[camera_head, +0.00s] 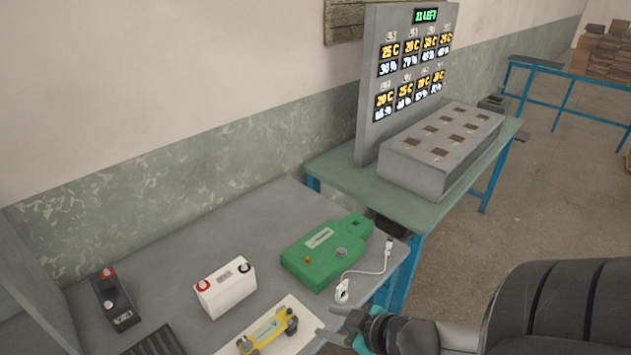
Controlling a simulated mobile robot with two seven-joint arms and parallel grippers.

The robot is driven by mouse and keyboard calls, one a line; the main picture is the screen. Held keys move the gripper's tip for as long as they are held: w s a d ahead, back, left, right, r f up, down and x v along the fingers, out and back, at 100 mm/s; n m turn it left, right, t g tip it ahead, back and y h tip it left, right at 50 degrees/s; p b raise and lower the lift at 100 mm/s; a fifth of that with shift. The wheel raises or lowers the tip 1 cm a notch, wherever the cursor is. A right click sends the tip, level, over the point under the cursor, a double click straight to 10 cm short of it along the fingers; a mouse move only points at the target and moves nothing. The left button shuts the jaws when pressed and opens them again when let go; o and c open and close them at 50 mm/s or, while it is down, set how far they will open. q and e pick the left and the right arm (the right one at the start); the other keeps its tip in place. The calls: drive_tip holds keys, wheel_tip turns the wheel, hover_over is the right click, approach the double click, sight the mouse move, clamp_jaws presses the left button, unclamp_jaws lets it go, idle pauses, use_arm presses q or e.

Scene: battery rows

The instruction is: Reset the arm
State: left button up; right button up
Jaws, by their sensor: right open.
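My right arm comes in from the lower right. Its gripper (333,328) is open, at the bottom of the view, just right of a yellow device (268,331) lying on a pale mat (302,343). Nothing shows between its fingers, and I cannot tell whether a finger touches the mat. My left gripper is not in view.
The grey table (175,262) also bears a white battery (226,288), a black battery (112,299), a green unit (322,256) and a white cable (366,271). A green table (345,180) behind carries a grey slotted block (425,172) and a display panel (372,95).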

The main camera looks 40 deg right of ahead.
drive_tip(key=shift+f, duration=0.15)
drive_tip(key=s+d+f+m+g+h+b, duration=0.15)
drive_tip(key=s+f+b, duration=0.3)
drive_tip(key=f, duration=0.85)
drive_tip(key=s+d+f+m+g+h+b, duration=0.1)
drive_tip(key=s+d+f+g+b, duration=0.3)
drive_tip(key=f, duration=1)
drive_tip(key=s+a+f+g+b, duration=0.2)
drive_tip(key=s+a+f+b, duration=0.1)
drive_tip(key=s+a+f, duration=0.5)
drive_tip(key=s+a+f+g+y+b, duration=0.1)
drive_tip(key=s+a+f+b, duration=0.2)
drive_tip(key=s+a+f, duration=0.4)
wheel_tip(320, 180, down, 5)
drive_tip(key=shift+s+a+f+n+g, duration=0.1)
drive_tip(key=shift+s+a+n+g, duration=0.25)
drive_tip(key=shift+s, duration=0.7)
